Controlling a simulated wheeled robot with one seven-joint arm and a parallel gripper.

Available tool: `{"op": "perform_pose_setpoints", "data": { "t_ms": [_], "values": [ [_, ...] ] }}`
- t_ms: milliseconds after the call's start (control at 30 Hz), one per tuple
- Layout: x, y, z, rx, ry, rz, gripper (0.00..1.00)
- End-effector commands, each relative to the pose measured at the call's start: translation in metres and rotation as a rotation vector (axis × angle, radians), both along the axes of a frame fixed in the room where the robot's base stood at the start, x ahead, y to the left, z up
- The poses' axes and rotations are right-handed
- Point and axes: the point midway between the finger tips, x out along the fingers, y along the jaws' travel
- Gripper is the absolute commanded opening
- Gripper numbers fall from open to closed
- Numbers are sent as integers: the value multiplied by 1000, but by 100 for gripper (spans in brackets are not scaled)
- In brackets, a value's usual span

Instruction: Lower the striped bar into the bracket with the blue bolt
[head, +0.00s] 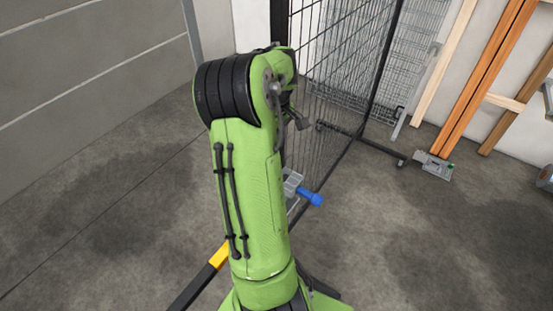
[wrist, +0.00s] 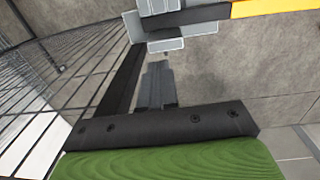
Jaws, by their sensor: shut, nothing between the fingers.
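The striped bar (head: 207,275), black and yellow, runs up from the lower left in the head view and passes behind my arm. The grey bracket (head: 292,183) with the blue bolt (head: 313,198) shows just right of my arm, by the fence. In the wrist view the bar (wrist: 262,8) crosses the top, its black part between grey plates of the bracket (wrist: 166,45); whether it rests fully down I cannot tell. My gripper (wrist: 157,66) is shut and empty, apart from the bar, with its fingers pointing towards the bracket. My arm hides much of the bar in the head view.
A black mesh fence (head: 335,90) stands behind the bracket. Orange and pale beams (head: 487,75) lean on the wall at the right, near a grey floor foot (head: 433,166). The concrete floor (head: 400,245) at the lower right is clear.

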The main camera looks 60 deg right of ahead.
Motion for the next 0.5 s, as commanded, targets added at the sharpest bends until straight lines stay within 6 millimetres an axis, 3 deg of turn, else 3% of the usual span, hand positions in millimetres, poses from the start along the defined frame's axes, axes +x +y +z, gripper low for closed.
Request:
{"op": "perform_pose_setpoints", "data": {
  "t_ms": [300, 500],
  "values": [
    [-1, -2, -66, 2, 2, -1, 0],
    [0, -3, -83, 0, -1, 0, 0]
  ]
}}
